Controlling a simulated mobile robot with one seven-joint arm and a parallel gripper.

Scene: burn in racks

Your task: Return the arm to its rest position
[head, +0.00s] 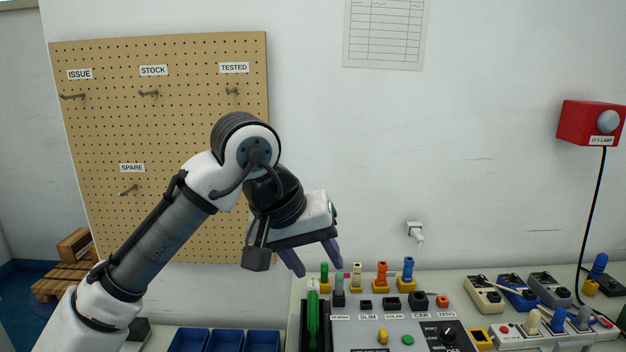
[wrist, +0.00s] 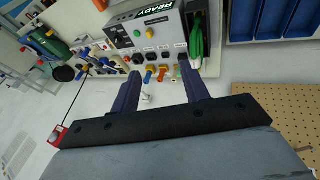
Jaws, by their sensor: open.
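My arm reaches up from the lower left in the head view and bends down at the elbow. My gripper (head: 312,262) hangs above the back left of the bench, in front of the white wall. It also shows in the wrist view (wrist: 163,88), where its two dark purple fingers stand wide apart with nothing held between them. Below the gripper lies the grey test panel (head: 400,335), with a row of labelled sockets and coloured plugs behind it.
A pegboard (head: 170,225) with hooks hangs behind my arm. Blue bins (head: 226,341) stand at the lower left. A red lamp box (head: 588,122) is on the wall at right.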

